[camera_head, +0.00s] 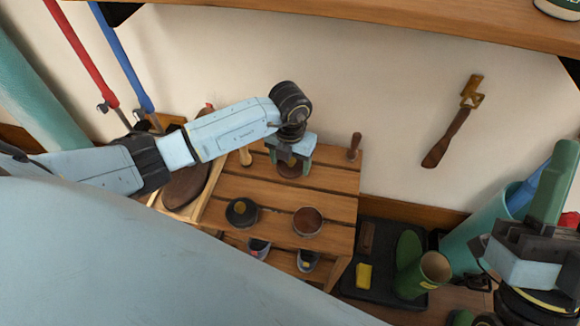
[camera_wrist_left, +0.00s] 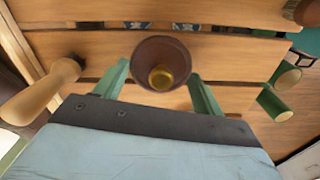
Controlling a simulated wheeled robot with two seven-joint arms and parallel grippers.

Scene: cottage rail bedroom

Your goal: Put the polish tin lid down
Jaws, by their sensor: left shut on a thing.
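My left gripper (camera_head: 291,160) is shut on the polish tin lid (camera_head: 288,173) over the back of the slatted wooden bench (camera_head: 335,185). In the left wrist view the lid (camera_wrist_left: 150,52) is a dark reddish-brown disc with a gold knob, between the green fingertips (camera_wrist_left: 158,80). I cannot tell whether it touches the slats. An open tin with brown contents (camera_head: 307,221) stands nearer the front right of the bench.
A wooden-handled item (camera_head: 354,147) stands at the bench's back right corner, and another (camera_head: 246,156) is left of my gripper. Shoes (camera_head: 307,261) are on the lower shelf. A black tray (camera_head: 380,290) with green boots is on the floor. Bare slats lie right of the lid.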

